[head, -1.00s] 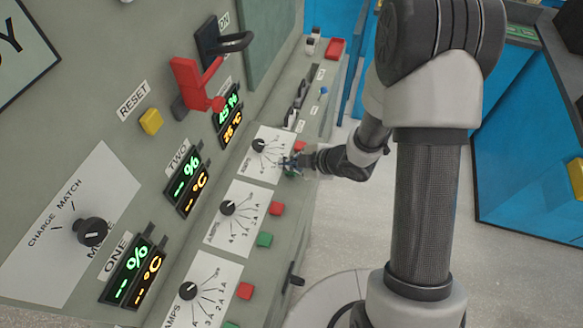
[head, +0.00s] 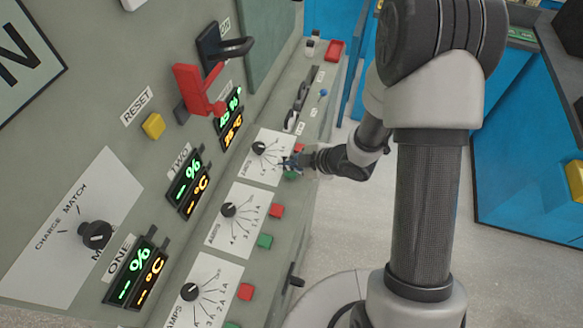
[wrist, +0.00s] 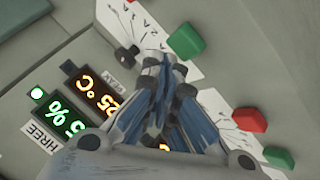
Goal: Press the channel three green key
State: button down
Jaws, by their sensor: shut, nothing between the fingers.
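The channel three green key (wrist: 185,40) stands out from the panel in the wrist view, just above and right of my fingertips. In the head view this key (head: 290,176) is partly hidden by my gripper. My gripper (wrist: 165,68) is shut and empty, its fingers together over the edge of the channel three dial plate (wrist: 155,32). A gap to the key shows in the wrist view; I cannot tell how high the tips are above the panel. In the head view my gripper (head: 286,163) is at the right side of that plate.
The channel three red key (head: 299,148) lies just beyond. The channel two red key (head: 276,211) and green key (head: 265,241) are nearer. A black dial (head: 259,148) sits on the channel three plate. Open floor lies right of the console.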

aim_at(291, 173)
jog(key=shift+r+p, duration=2.1)
jog(key=shift+r, duration=0.4)
jog(key=shift+w+d, duration=0.1)
jog(key=s+d+r+m+t+h, duration=0.1)
jog(key=s+d+r+m+h, duration=0.1)
jog(key=d+r+m+h, duration=0.45)
jog(key=s+d+r+m+t+h, duration=0.15)
jog(key=d+r+m, duration=0.25)
jog(key=d+r, duration=0.55)
jog(key=s+a+r+m+g, duration=0.2)
jog(key=s+a+r+m, duration=0.1)
jog(key=s, duration=0.7)
jog(key=s+a+r+m+g+y+b, duration=0.1)
jog(key=s+r+m, duration=0.4)
jog(key=s, duration=0.6)
jog(key=shift+a+r+g, duration=0.25)
jog(key=shift+a+g, duration=0.2)
jog(key=shift+a, duration=0.45)
